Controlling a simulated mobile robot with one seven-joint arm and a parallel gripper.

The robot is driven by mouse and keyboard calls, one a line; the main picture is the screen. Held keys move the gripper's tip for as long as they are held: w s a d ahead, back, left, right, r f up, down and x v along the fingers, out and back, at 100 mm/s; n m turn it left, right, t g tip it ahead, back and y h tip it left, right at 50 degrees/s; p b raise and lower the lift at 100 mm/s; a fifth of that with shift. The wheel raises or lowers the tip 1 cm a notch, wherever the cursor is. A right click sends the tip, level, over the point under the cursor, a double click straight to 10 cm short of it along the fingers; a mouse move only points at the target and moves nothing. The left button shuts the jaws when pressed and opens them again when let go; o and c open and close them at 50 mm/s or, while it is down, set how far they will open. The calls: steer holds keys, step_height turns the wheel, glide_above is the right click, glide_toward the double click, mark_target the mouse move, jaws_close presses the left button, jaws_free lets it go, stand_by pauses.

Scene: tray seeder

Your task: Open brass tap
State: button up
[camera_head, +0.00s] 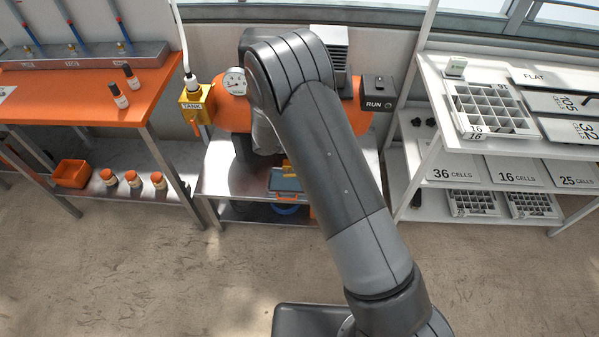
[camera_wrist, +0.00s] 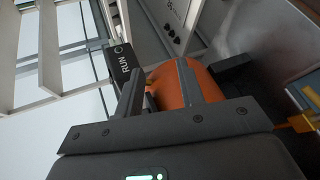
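The brass tap (camera_head: 195,101) is a yellow block marked TANK, left of centre in the head view. It sits at the left end of the orange tank (camera_head: 231,113), below a white hose, with a small orange lever hanging at its lower front. My gripper is hidden behind my arm in the head view. In the wrist view my gripper (camera_wrist: 161,66) has its two fingers apart, with nothing held between them. The orange tank also shows behind the fingers there (camera_wrist: 200,84).
A round gauge (camera_head: 235,81) stands beside the tap. A dark RUN box (camera_head: 378,92) is right of the tank and shows at the wrist view's upper left (camera_wrist: 122,65). An orange bench (camera_head: 80,97) is at left, white shelves (camera_head: 425,155) at right. The floor in front is clear.

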steer(key=s+a+f+n+t+y, duration=0.1)
steer(key=a+f+n+t+y, duration=0.35)
steer(key=f, duration=0.95)
steer(key=a+f+n+t+y, duration=0.1)
steer(key=a+f+n+t, duration=0.4)
steer(key=a+f, duration=0.6)
steer(key=w+d+f, duration=0.3)
steer(key=w+d, duration=0.3)
steer(key=w, duration=0.3)
steer(key=shift+d, duration=0.25)
steer(key=shift+m, duration=0.25)
steer(key=shift+c, duration=0.5)
jaws_close()
